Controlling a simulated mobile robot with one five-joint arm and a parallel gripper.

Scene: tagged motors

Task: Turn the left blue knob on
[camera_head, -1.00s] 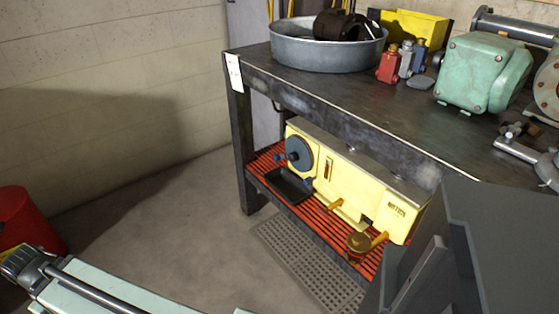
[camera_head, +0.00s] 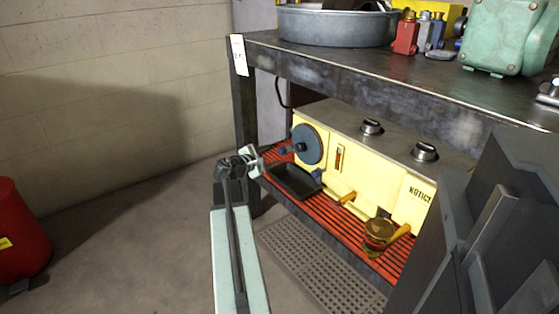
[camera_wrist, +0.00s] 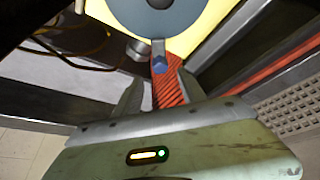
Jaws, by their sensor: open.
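The yellow machine (camera_head: 375,165) sits on the red slatted lower shelf of the bench, with a dark round disc (camera_head: 309,145) on its left end. The left blue knob (camera_head: 284,151) is small and sits low, left of the disc. A second blue knob (camera_head: 317,174) shows to its right, above the black tray. My gripper (camera_head: 257,160) is open and empty, just left of the left blue knob and apart from it. In the wrist view, a blue knob (camera_wrist: 159,62) lies ahead, between and beyond the open fingers, below the disc (camera_wrist: 156,15).
A black tray (camera_head: 296,181) lies on the red shelf (camera_head: 345,228) in front of the machine. A brass cup-like part (camera_head: 378,233) stands to the right. The bench top (camera_head: 400,85) overhangs the shelf. Open floor (camera_head: 130,235) lies to the left; a red bin (camera_head: 20,235) stands there.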

